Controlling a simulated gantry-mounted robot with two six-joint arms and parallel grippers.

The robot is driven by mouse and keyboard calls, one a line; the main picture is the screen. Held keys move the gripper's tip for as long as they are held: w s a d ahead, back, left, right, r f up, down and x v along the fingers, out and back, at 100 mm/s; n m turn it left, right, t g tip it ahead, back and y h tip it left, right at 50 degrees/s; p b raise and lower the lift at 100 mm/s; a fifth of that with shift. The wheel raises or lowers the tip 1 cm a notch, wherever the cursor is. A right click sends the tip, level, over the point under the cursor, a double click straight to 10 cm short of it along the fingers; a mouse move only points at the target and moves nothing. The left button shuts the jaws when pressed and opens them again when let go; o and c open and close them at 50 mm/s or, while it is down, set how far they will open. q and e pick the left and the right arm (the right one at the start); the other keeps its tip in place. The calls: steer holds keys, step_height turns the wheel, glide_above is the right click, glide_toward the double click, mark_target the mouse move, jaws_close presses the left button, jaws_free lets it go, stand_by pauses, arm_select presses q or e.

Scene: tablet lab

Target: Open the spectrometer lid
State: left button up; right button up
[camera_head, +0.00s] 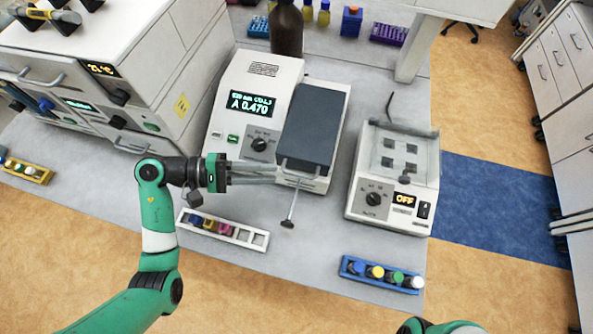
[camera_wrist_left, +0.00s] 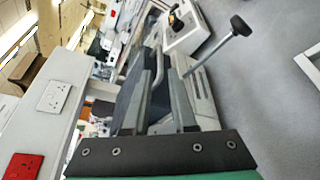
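The spectrometer (camera_head: 240,105) is a white box with a screen reading A 0.470. Its dark grey lid (camera_head: 311,122) lies flat over the right part and looks closed. A pale bar handle (camera_head: 300,172) is on the lid's front edge. My left gripper (camera_head: 277,174) reaches in from the left, with its fingertips at or just beside the handle's left end; contact is unclear. In the left wrist view its two fingers (camera_wrist_left: 158,75) are apart with a gap between them, and the dark lid (camera_wrist_left: 128,100) shows beyond. My right gripper is out of view.
A rod with a dark knob (camera_head: 287,223) sticks out in front of the spectrometer. A vial rack (camera_head: 262,238) is below my left gripper. A shaker reading OFF (camera_head: 368,205) stands to the right. A brown bottle (camera_head: 286,30) stands behind. A blue rack (camera_head: 352,268) is at the front edge.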

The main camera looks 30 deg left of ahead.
mark_target(297, 173)
arm_select(q)
steer(key=x, duration=0.7)
steer(key=shift+w+d, duration=0.15)
steer(key=shift+d, duration=0.1)
jaws_close()
stand_by(1.0)
